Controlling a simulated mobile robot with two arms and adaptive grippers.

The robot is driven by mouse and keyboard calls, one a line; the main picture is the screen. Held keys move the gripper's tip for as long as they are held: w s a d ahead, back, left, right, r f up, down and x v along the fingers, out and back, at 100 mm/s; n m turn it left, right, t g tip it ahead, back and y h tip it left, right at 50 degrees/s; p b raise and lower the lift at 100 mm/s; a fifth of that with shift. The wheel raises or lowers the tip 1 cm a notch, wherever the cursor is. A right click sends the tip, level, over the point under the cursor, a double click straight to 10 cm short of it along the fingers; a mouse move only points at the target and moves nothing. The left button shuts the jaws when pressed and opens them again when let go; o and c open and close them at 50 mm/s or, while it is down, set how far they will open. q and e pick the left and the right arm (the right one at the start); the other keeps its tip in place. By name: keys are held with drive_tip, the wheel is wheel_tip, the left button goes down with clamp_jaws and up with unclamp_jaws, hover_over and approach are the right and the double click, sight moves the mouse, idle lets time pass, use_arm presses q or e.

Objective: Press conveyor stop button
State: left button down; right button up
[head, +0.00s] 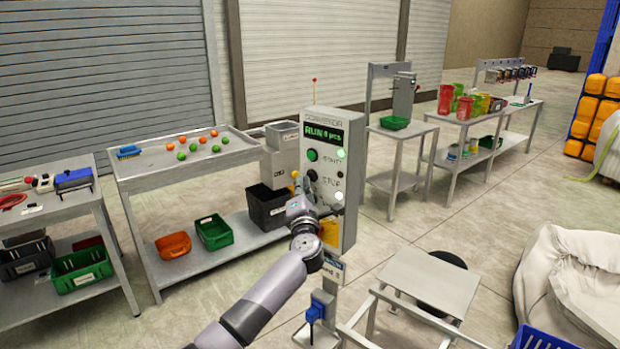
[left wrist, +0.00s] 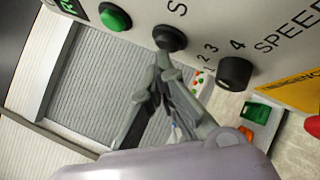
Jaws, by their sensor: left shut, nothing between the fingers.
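The conveyor control box (head: 348,195) stands upright in the middle of the head view, its green display (head: 325,134) reading RUN. The black stop button (head: 312,176) sits below the green start button (head: 312,155) on its front face. In the left wrist view, the stop button (left wrist: 169,38) is at top centre, between the green button (left wrist: 114,17) and the black speed knob (left wrist: 236,72). My left gripper (head: 305,188) is shut and empty, its tips (left wrist: 165,62) pointing at the stop button, very close to it. I cannot tell whether they touch. My right gripper is not in view.
A yellow warning label (left wrist: 290,92) lies beyond the speed knob. A low grey stool (head: 432,280) stands at front right.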

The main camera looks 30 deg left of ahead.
use_arm(q)
drive_tip(key=shift+w, duration=0.4)
idle(0.7)
idle(0.3)
drive_tip(key=shift+s+p, duration=0.55)
drive_tip(key=shift+s, duration=0.35)
drive_tip(key=s+p, duration=0.1)
drive_tip(key=s, duration=0.1)
drive_tip(key=s+a+p, duration=0.1)
drive_tip(key=s+p, duration=0.1)
drive_tip(key=s, duration=0.1)
drive_tip(key=shift+w, duration=0.1)
idle(0.6)
